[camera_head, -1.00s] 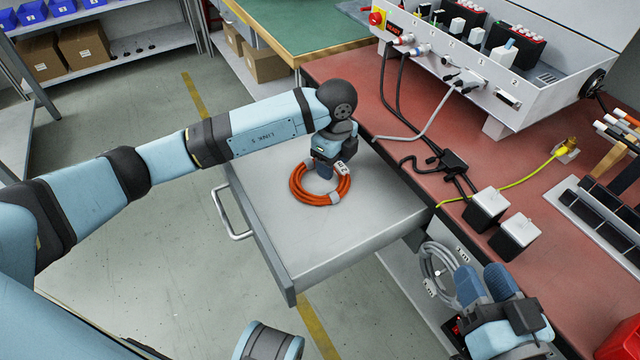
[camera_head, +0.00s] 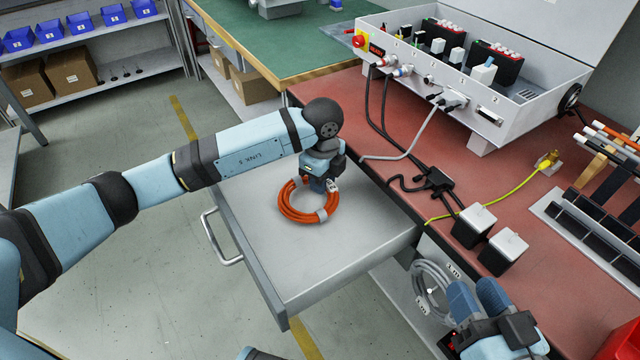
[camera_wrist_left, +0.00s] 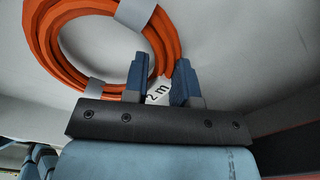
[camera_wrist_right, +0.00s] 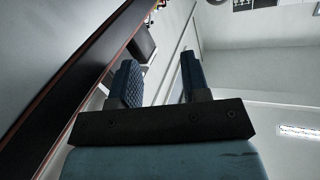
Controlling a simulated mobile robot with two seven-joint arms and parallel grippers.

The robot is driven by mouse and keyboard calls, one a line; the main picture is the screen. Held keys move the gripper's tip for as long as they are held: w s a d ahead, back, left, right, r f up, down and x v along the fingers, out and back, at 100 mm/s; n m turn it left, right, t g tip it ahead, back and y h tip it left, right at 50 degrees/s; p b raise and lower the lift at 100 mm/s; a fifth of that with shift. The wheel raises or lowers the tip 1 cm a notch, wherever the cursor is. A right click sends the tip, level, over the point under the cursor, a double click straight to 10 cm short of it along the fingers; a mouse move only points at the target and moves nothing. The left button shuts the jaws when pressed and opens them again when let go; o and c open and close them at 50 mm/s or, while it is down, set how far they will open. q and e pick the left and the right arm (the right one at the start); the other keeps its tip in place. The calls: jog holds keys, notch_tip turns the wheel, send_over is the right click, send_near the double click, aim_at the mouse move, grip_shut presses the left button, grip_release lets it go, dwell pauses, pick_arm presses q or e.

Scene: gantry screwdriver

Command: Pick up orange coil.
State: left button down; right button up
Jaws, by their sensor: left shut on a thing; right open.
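The orange coil (camera_head: 299,213) is a ring of cable with grey bands and a white tag, at the open grey drawer (camera_head: 340,265). My left gripper (camera_head: 319,184) points down at the coil's far right side. In the left wrist view the left gripper (camera_wrist_left: 160,85) is shut on a part of the orange coil (camera_wrist_left: 62,60), with the white "2 m" tag between or just behind the fingers. I cannot tell whether the coil touches the drawer floor. My right gripper (camera_head: 478,300) is open and empty at the lower right; its fingers also show in the right wrist view (camera_wrist_right: 160,82).
The red-topped bench (camera_head: 400,222) stands right of the drawer, with a white control box (camera_head: 470,110), black cables, two white-topped blocks and a yellow cable. A grey coil (camera_head: 430,285) hangs at the bench's side, near my right gripper. Open floor lies left of the drawer.

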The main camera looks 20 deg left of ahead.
pick_arm(q)
notch_tip(320, 180, up, 19)
jog(key=p, duration=0.5)
jog(key=shift+p, duration=0.4)
pick_arm(e)
jog(key=r, duration=0.2)
jog(key=r+t, duration=0.1)
jog(key=d+r+t, duration=0.1)
jog(key=r, duration=0.1)
jog(key=shift+s+r+m, duration=0.1)
jog(key=shift+r+m, duration=0.25)
jog(key=shift+m, duration=0.05)
